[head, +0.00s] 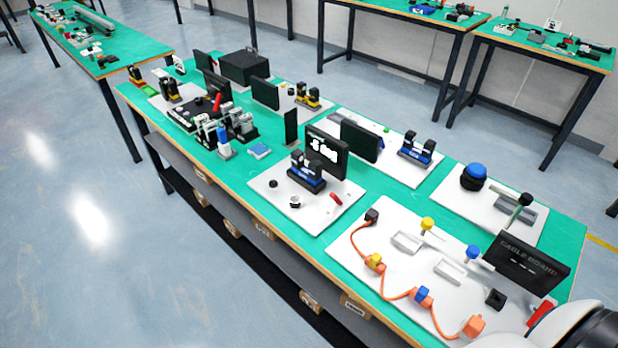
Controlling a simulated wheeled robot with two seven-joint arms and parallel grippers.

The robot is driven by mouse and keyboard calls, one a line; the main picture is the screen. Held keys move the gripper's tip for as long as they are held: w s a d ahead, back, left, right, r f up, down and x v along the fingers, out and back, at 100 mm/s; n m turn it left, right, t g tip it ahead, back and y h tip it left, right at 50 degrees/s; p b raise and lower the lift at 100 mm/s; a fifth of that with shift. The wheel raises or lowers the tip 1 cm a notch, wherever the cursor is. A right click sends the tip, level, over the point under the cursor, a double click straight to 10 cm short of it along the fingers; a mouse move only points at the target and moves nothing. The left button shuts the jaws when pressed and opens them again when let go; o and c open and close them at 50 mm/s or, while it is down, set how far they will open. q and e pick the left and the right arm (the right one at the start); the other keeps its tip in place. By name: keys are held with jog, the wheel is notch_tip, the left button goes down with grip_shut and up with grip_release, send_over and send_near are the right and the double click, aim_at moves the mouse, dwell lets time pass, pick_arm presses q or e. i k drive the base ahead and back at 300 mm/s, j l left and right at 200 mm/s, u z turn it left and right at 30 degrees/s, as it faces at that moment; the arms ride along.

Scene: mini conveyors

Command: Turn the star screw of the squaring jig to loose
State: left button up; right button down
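No part is clearly recognisable as the squaring jig or its star screw at this distance. The nearer white board (262,191) carries a blue and black mini conveyor unit (306,172), a small dark knob (273,184) and a silver hex-like piece (295,203). I cannot tell whether either small piece is the star screw. Farther left, a cluster of black and white fixtures (238,124) stands close together, its details too small to read. A white and dark rounded part at the lower right corner looks like my own arm. Neither gripper shows.
A cable board (345,262) with an orange cable (395,294), yellow and blue plugs and a dark sign (526,262) fills the near right. A blue-topped button (474,176) sits behind it. Black screens (328,154) rise mid-table. Other green tables (105,55) stand farther away.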

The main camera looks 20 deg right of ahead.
aim_at(273, 183)
jog(key=i+j+z, duration=0.1)
jog(key=z, duration=0.6)
jog(key=i+j+z, duration=0.25)
jog(key=j, duration=0.15)
jog(key=j+z, duration=0.25)
jog(key=j, duration=0.15)
jog(key=i+j+z, duration=0.25)
jog(key=j, duration=0.2)
jog(key=j+z, duration=0.25)
jog(key=j, duration=0.2)
